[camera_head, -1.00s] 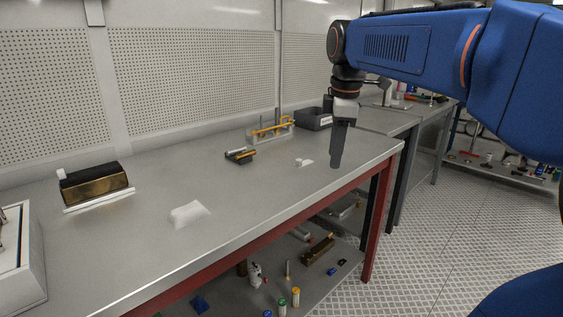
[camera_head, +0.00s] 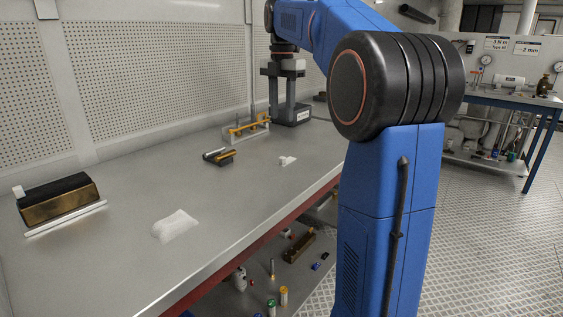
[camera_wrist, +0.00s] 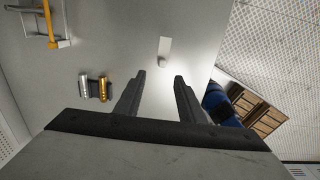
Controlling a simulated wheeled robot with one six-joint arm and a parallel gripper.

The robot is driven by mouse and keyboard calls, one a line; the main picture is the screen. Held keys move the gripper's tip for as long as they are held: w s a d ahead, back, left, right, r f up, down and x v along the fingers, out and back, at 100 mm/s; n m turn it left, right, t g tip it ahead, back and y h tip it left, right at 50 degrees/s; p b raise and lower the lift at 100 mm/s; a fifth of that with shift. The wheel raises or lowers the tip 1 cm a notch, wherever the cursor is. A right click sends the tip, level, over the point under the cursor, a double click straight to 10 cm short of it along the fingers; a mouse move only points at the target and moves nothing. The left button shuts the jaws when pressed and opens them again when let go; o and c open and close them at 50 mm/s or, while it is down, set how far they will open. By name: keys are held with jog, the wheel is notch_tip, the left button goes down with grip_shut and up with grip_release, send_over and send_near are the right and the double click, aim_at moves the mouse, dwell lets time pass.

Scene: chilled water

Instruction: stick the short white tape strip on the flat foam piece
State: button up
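My gripper (camera_head: 289,118) hangs over the back of the bench at the right end in the head view. In the wrist view its two fingers (camera_wrist: 160,78) are apart with nothing between them. A small white piece (camera_head: 287,161) lies on the bench, nearer the front edge than my gripper; in the wrist view a narrow white piece (camera_wrist: 164,50) lies beyond the fingertips. It looks like the tape strip, but I cannot be sure. A larger, low white piece (camera_head: 174,225) lies farther left on the bench; I cannot tell whether it is the foam piece.
A dark holder with cylinders (camera_head: 218,156) and a stand with an orange bar (camera_head: 246,129) are on the bench (camera_head: 120,190). A brass-coloured block with a dark top (camera_head: 60,200) is at the left. The bench middle is mostly clear.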

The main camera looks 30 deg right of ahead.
send_over(282, 157)
jog(key=w, duration=0.1)
jog(key=f, duration=0.8)
jog(key=shift+d+f, duration=0.3)
jog(key=f, duration=0.3)
jog(key=s+f, duration=0.1)
jog(key=shift+a+f, duration=0.15)
jog(key=shift+a, duration=0.1)
jog(key=shift+f, duration=0.55)
jog(key=shift+c, duration=0.6)
grip_shut()
